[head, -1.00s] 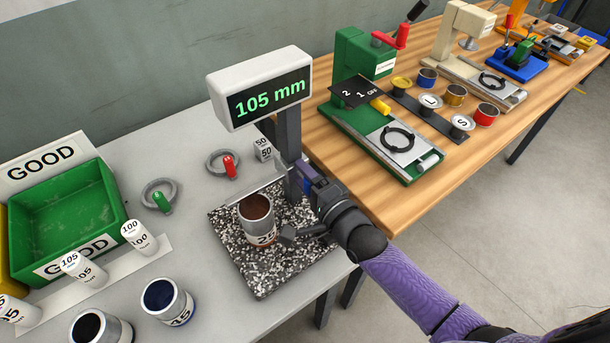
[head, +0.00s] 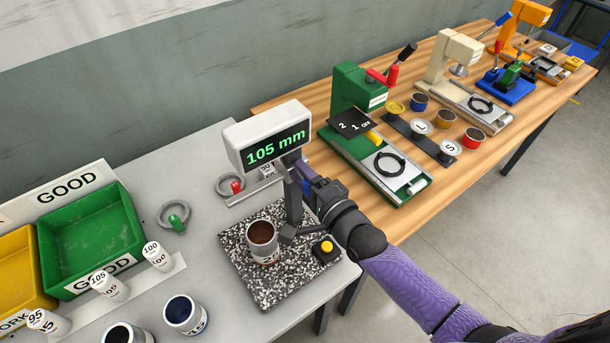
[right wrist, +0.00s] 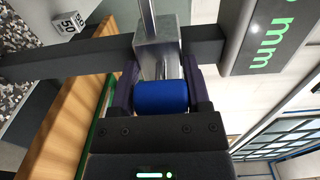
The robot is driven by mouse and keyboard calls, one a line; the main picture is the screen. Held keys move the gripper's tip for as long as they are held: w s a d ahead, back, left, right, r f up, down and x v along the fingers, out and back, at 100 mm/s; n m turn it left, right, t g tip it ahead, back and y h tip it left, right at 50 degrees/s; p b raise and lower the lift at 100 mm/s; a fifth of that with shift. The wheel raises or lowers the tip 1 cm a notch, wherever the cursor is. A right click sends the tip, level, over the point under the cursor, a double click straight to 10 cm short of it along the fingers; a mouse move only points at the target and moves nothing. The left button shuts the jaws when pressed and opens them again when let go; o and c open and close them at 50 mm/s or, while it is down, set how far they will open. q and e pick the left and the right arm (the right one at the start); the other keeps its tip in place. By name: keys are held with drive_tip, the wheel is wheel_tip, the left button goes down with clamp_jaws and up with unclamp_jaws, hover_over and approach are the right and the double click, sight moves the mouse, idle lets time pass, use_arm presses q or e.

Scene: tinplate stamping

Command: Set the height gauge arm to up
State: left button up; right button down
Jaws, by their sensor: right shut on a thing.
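The height gauge (head: 293,205) is a dark post on a speckled stone base, with a white display head (head: 268,138) reading 105 mm. An open grey can (head: 263,243) with a brown inside stands upright on the base. My right gripper (head: 308,185) is at the post; in the right wrist view it is shut around the blue knob (right wrist: 161,96) of the slider. My left gripper is not in view.
A yellow button (head: 327,247) is on the base's right side. Green (head: 95,240) and yellow bins (head: 18,270), and several labelled cylinders are on the left. An open blue-lined can (head: 185,313) stands in front. A green press (head: 360,115) stands on the wooden bench (head: 285,103).

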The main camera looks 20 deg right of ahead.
drive_tip(key=shift+c, duration=1.5)
unclamp_jaws()
drive_tip(key=shift+w+r, duration=0.1)
drive_tip(key=shift+r, duration=0.45)
drive_tip(key=shift+o, duration=0.9)
drive_tip(key=shift+f, duration=0.15)
drive_tip(key=v, duration=1)
drive_tip(key=shift+f+p, duration=0.15)
drive_tip(key=shift+p, duration=0.2)
